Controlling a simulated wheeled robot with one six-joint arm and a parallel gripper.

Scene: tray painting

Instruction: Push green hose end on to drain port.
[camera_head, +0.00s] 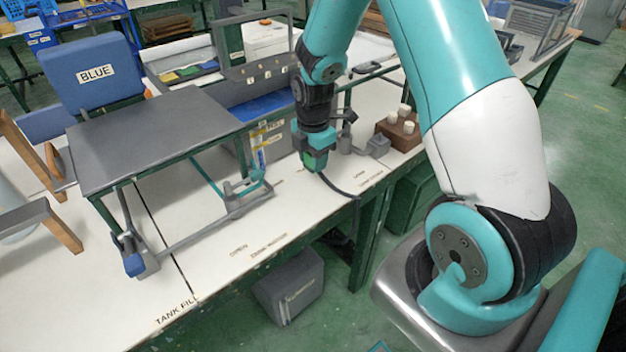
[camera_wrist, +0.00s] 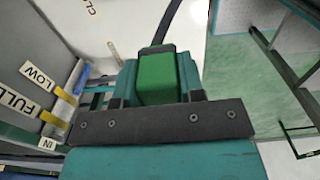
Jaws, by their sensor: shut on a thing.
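My gripper (camera_head: 318,152) is above the white bench, in front of the grey tank. Its jaws are shut on the green hose end (camera_head: 309,160). The wrist view shows the green block of the hose end (camera_wrist: 157,78) between the two fingers, with the dark hose (camera_wrist: 168,22) leading away from it. In the head view the hose (camera_head: 338,188) droops to the bench's front edge. I cannot clearly pick out the drain port. A grey fitting (camera_head: 378,145) stands on the bench just right of my gripper, but I cannot tell if it is the port.
The grey tank (camera_head: 280,147) with blue contents stands behind my gripper. Level labels (camera_wrist: 38,76) show at left in the wrist view. A brown block with white pegs (camera_head: 400,131) is to the right. A dark-topped stand (camera_head: 155,135) is left. The bench front near "OPEN" is clear.

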